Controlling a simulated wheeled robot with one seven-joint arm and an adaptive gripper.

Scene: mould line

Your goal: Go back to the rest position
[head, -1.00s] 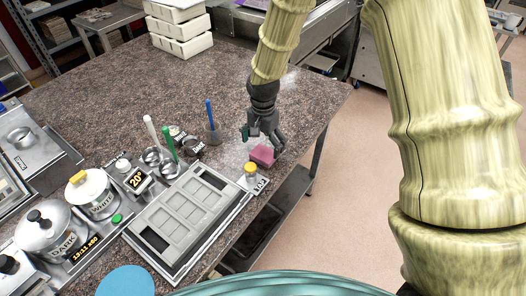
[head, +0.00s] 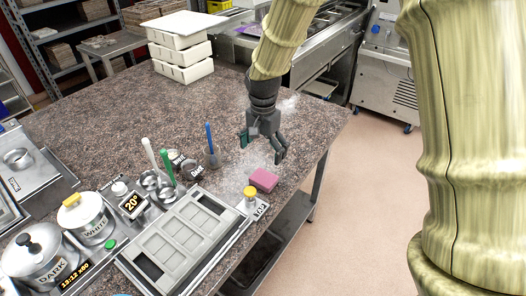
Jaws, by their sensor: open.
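My gripper (head: 264,148) is open and empty. It hangs above the granite table near its right side, fingers pointing down. A pink block (head: 263,180) lies on the table below and close to the gripper, apart from its fingers. My arm reaches in from the upper right.
A grey mould tray (head: 150,240) with a yellow-knobbed part (head: 250,192) stands at the table's front. Lidded pots marked DARK (head: 38,258) and WHITE (head: 92,218) stand at left. Upright green (head: 164,166) and blue (head: 209,138) handles stand near the gripper. White boxes (head: 181,50) are stacked behind.

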